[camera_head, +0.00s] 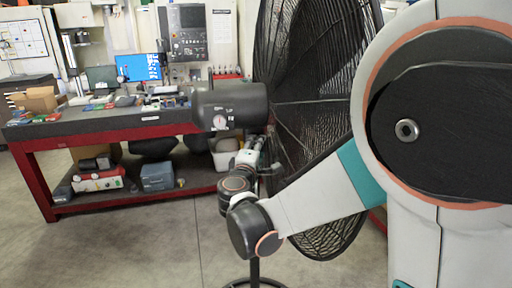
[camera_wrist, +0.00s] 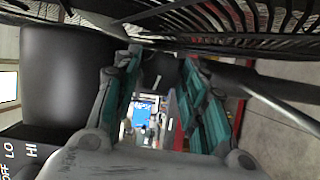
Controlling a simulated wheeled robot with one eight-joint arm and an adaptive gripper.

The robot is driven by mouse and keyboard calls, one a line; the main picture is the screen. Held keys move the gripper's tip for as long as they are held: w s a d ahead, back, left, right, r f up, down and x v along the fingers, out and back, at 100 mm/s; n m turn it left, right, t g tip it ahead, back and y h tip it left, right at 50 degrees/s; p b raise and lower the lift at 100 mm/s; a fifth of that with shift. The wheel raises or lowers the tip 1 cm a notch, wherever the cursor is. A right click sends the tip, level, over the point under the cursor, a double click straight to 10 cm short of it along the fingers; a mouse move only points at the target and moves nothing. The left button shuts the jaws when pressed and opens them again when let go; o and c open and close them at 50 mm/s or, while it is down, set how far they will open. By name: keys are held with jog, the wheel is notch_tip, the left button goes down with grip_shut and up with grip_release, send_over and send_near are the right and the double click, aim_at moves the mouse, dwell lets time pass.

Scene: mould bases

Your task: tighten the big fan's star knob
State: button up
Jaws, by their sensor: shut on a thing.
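The big fan (camera_head: 285,60) stands right of centre in the head view, with a black wire cage and a dark motor housing (camera_head: 230,97) at its back. My gripper (camera_head: 262,150) is just below and right of the housing, close to the cage. In the wrist view my gripper (camera_wrist: 160,68) has its two teal-sided fingers on either side of a small dark part, the star knob (camera_wrist: 158,64). It is shut on this knob, whose shape is mostly hidden. The motor housing also shows in the wrist view (camera_wrist: 70,85), close on the left. The head view does not show the knob clearly.
The fan's cage wires (camera_wrist: 250,42) run close above the fingers, and a dark bar (camera_wrist: 270,88) passes on the right. A red-framed workbench (camera_head: 120,126) with tools and boxes stands behind at the left. The floor (camera_head: 130,245) in front is clear.

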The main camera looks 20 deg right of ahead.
jog(key=shift+s+r+m+g+y+p, duration=0.1)
jog(key=shift+m+g+y+p, duration=0.3)
jog(key=shift+m, duration=0.45)
jog(key=shift+m+g+y+p, duration=0.2)
jog(key=shift+m+p, duration=0.35)
jog(key=shift+m, duration=0.3)
jog(key=o, duration=1.1)
jog(key=shift+c, duration=0.2)
